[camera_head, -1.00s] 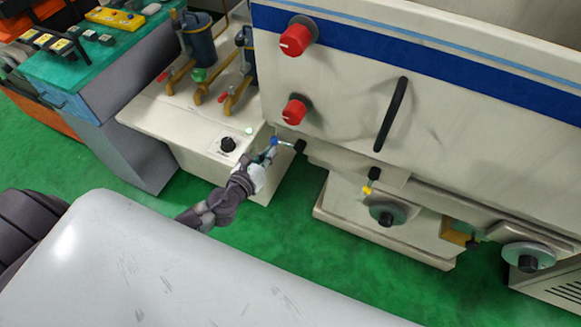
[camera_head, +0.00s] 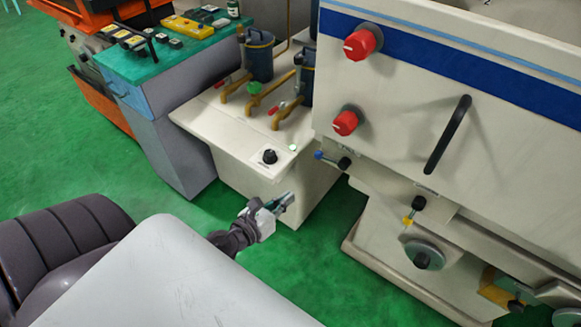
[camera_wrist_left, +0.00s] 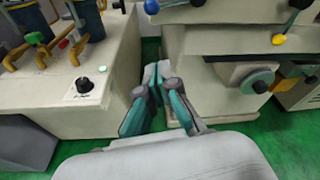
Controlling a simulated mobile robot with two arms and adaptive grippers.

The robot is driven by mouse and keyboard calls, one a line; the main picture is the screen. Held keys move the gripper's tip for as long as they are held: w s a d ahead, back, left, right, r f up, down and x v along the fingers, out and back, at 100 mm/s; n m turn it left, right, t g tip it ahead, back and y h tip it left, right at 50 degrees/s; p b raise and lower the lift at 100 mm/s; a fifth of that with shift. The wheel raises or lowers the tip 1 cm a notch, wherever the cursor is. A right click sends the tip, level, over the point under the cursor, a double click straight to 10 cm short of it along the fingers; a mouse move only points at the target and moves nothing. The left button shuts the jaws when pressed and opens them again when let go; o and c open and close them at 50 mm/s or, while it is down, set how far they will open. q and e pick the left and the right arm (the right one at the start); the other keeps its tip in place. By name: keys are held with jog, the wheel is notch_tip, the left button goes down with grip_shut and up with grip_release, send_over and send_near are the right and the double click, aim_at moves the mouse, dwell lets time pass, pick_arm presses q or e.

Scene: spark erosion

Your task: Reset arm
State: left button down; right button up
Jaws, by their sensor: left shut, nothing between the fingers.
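My left gripper (camera_head: 285,203) is shut and empty in the head view, in front of the lower side of the cream tank cabinet (camera_head: 232,166). It also shows in the left wrist view (camera_wrist_left: 158,72), with its teal and grey fingertips together over the gap between the cabinet and the machine. A lever with a blue knob (camera_head: 319,155) sits on the cream machine (camera_head: 400,110), up and right of the gripper and apart from it. The same blue knob (camera_wrist_left: 151,7) is at the top of the left wrist view. My right gripper is in neither view.
Red knobs (camera_head: 362,42) and a black handle (camera_head: 447,134) stick out of the machine front. A yellow-tipped lever (camera_head: 408,220) and a round handwheel (camera_head: 424,253) sit lower right. A teal-topped bench (camera_head: 160,62) stands left. Green floor (camera_head: 60,150) is open at left.

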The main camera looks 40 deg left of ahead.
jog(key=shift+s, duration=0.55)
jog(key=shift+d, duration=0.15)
